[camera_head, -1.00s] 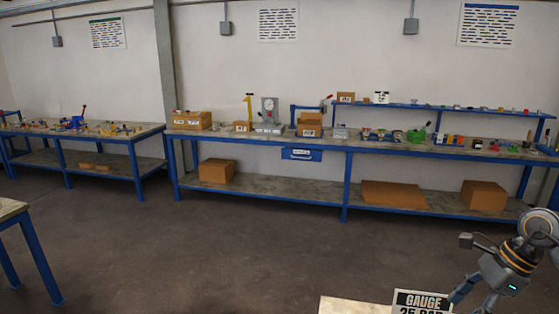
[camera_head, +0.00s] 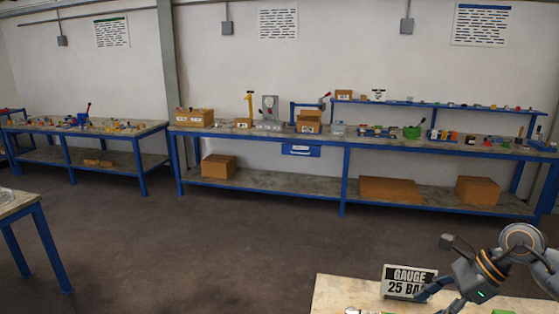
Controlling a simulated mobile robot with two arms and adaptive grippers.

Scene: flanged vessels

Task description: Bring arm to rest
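My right arm comes in at the lower right, over a pale table (camera_head: 345,290). Its gripper (camera_head: 432,304) points down and to the left, in front of the right part of a sign reading GAUGE 25 BAR (camera_head: 400,275). The fingers are small and partly cut by the bottom edge, so I cannot tell whether they are open or hold anything. My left arm and gripper are not in view.
A long blue-framed workbench (camera_head: 240,134) with tools and boxes runs along the back wall. Another bench (camera_head: 30,130) stands at left, and a table corner (camera_head: 20,204) at the near left. The floor (camera_head: 190,240) between is clear.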

